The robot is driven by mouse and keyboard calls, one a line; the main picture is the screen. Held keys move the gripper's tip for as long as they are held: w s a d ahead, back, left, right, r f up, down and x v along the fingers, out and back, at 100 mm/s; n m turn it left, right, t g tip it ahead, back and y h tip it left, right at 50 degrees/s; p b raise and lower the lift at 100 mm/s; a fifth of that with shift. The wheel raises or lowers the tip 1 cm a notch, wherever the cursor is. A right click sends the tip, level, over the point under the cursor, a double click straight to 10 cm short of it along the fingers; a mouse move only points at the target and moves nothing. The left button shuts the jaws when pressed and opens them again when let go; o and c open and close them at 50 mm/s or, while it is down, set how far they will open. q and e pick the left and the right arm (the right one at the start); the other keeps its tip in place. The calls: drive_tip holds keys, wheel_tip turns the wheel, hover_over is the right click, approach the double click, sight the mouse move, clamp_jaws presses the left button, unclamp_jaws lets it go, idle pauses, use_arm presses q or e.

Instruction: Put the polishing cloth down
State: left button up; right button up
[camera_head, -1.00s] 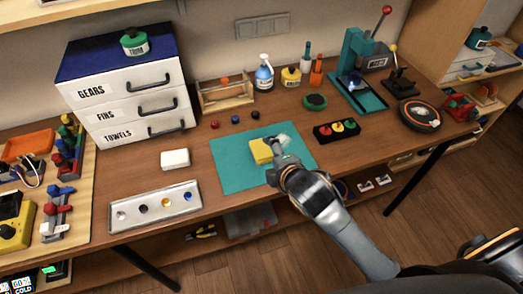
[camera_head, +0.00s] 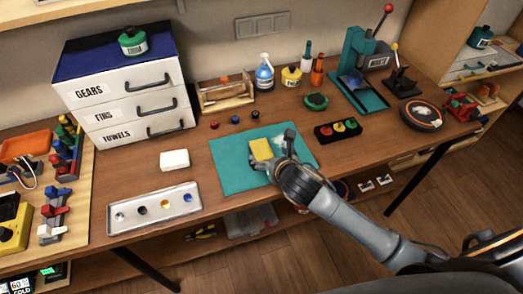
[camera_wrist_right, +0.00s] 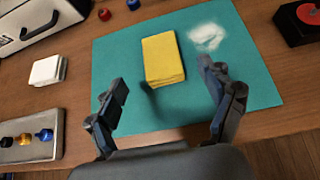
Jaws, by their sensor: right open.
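The yellow polishing cloth (camera_head: 261,149) lies folded on the teal mat (camera_head: 230,176). In the right wrist view the cloth (camera_wrist_right: 162,58) rests flat on the mat (camera_wrist_right: 115,62), ahead of the fingers and apart from them. My right gripper (camera_head: 281,155) is open and empty, just beside the cloth; in the right wrist view its two spread fingers (camera_wrist_right: 168,95) show with bare mat between them. A whitish smear (camera_wrist_right: 207,37) is on the mat to the right of the cloth. My left gripper is not in view.
A white block (camera_head: 174,159) and a metal tray (camera_head: 154,207) with small knobs lie left of the mat. A black box with coloured buttons (camera_head: 337,131) stands to its right. The labelled drawer unit (camera_head: 122,95) is at the back left. Bare wood lies between mat and tray.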

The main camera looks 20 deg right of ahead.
sight(261, 148)
drive_tip(key=p+x, duration=0.1)
drive_tip(key=x, duration=0.6)
drive_tip(key=shift+f, duration=0.2)
drive_tip(key=shift+s, duration=0.1)
drive_tip(key=c, duration=1.1)
drive_tip(key=shift+r, duration=0.15)
